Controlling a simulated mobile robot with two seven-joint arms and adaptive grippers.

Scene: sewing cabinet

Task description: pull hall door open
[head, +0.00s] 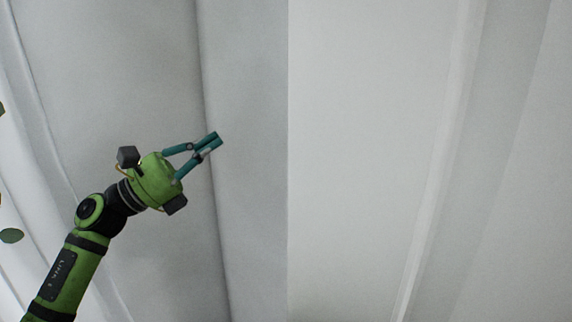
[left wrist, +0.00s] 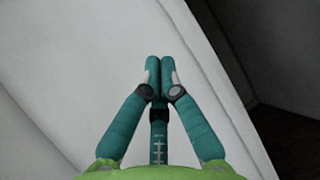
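My left gripper (head: 213,142) is raised in front of pale grey upright surfaces in the head view, near a thin dark vertical seam (head: 208,180). Its teal fingers are together in the left wrist view (left wrist: 160,66), with nothing visible between them. There the fingers lie over a pale panel (left wrist: 85,60), with the panel's long slanted edge to their right. This panel may be the hall door; I cannot tell for certain. No handle shows. Whether the fingers touch the panel is unclear. My right gripper is not in view.
In the left wrist view a dark grey surface (left wrist: 255,50) and dark floor (left wrist: 292,130) lie beyond the panel's edge. In the head view a lighter plain surface (head: 360,140) fills the middle right, with a slanted pale strip (head: 440,150) beside it. Leaves (head: 11,236) show at far left.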

